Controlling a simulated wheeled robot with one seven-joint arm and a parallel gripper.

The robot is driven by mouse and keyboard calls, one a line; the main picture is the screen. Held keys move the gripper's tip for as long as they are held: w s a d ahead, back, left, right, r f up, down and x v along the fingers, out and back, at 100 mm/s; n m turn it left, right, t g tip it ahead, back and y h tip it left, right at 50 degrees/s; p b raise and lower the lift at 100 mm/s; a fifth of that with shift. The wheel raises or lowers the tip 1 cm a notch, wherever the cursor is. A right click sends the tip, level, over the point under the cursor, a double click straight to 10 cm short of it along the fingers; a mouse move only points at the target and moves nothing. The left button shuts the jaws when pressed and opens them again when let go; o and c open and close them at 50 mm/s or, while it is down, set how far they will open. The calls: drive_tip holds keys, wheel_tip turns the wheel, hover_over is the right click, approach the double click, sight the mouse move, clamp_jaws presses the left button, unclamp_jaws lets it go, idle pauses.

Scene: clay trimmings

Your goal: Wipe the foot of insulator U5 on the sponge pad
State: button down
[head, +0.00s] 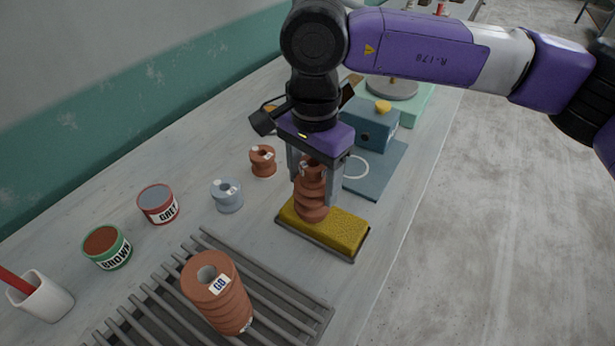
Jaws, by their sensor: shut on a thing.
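My gripper (316,182) points straight down and is shut on a brown ribbed insulator (311,207). The insulator is upright between the two fingers, and its label is partly hidden, so I cannot read whether it is U5. The yellow sponge pad (342,232) lies in a shallow dark tray right under it. The insulator's foot is at the left part of the pad's top and appears to touch it; a small gap cannot be ruled out from this angle.
A brown insulator marked G0 (217,291) stands on a slatted rack (287,302) in front. A grey spool (227,196), a brown spool (263,161), the GREY tin (158,204) and BROWN tin (107,247) stand left. A blue box (371,126) is behind.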

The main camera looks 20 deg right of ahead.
sight(305, 158)
drive_tip(key=shift+s+d+b, duration=0.45)
drive_tip(key=shift+s+d, duration=0.5)
drive_tip(key=shift+s, duration=0.35)
drive_tip(key=shift+s+d+b, duration=0.4)
drive_tip(key=shift+s+d, duration=0.55)
drive_tip(key=shift+s, duration=0.3)
drive_tip(key=shift+w+a+b, duration=0.25)
drive_tip(key=shift+w+a, duration=0.55)
drive_tip(key=shift+w, duration=0.3)
drive_tip(key=shift+w+a+b, duration=0.2)
drive_tip(key=shift+w+a, duration=0.6)
drive_tip(key=shift+w, duration=0.25)
drive_tip(key=shift+w+a+b, duration=0.25)
drive_tip(key=shift+w+a, duration=0.55)
drive_tip(key=shift+w, duration=0.3)
drive_tip(key=shift+r, duration=0.1)
drive_tip(key=shift+r+p, duration=1.85)
drive_tip(key=shift+r, duration=1.6)
